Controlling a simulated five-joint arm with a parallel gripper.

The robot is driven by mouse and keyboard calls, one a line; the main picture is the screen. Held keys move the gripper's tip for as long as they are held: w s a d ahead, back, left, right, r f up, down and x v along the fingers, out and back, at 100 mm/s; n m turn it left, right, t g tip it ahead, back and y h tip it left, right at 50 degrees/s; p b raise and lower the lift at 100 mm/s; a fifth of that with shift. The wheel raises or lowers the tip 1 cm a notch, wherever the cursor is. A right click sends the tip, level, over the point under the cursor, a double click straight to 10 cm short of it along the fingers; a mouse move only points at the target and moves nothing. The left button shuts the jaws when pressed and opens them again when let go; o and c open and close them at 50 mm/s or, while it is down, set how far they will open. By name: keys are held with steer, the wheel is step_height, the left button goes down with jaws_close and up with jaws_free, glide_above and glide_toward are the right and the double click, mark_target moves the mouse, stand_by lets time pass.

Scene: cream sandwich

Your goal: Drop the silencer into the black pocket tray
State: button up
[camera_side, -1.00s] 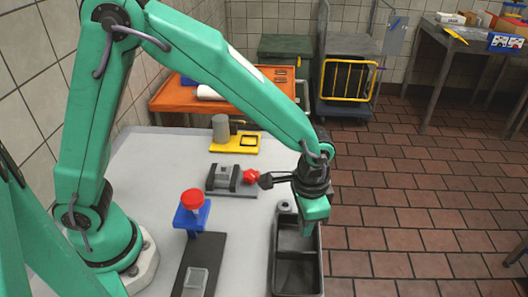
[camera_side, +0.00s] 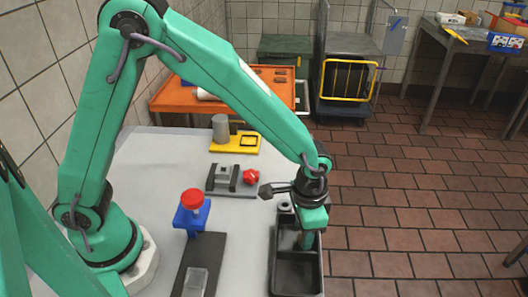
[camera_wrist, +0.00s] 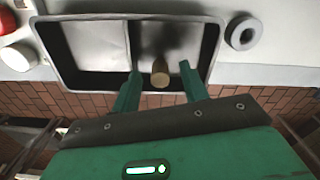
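The black pocket tray (camera_side: 273,262) stands near the table's right edge in the side view. It has two compartments and also shows in the wrist view (camera_wrist: 212,48). My gripper (camera_side: 307,243) points down over the tray's far compartment. In the wrist view my gripper (camera_wrist: 160,76) is open, with a clear gap at both fingers. The silencer, a small brownish cylinder (camera_wrist: 160,73), shows between the fingertips, touching neither, over the darker right compartment. I cannot tell whether it rests on the tray floor. It is not discernible in the side view.
A grey ring (camera_wrist: 243,33) lies just beside the tray. A grey fixture with a red knob (camera_side: 251,176), a blue stand with a red top (camera_side: 192,212) and a yellow holder (camera_side: 236,144) stand on the table.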

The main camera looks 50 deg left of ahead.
steer(key=shift+r, duration=0.15)
steer(key=shift+r, duration=3.75)
steer(key=shift+r, duration=0.1)
steer(key=shift+a+r, duration=0.15)
steer(key=shift+a, duration=0.1)
steer(key=s+a+r+n+t, duration=0.2)
steer(key=s+a+r+n, duration=0.1)
steer(key=a+r, duration=0.7)
steer(key=s+a+r+n+t, duration=0.2)
steer(key=s+a+n+t, duration=0.1)
steer(key=s+a, duration=0.6)
steer(key=shift+s+a+r+t, duration=0.3)
steer(key=shift+a, duration=0.9)
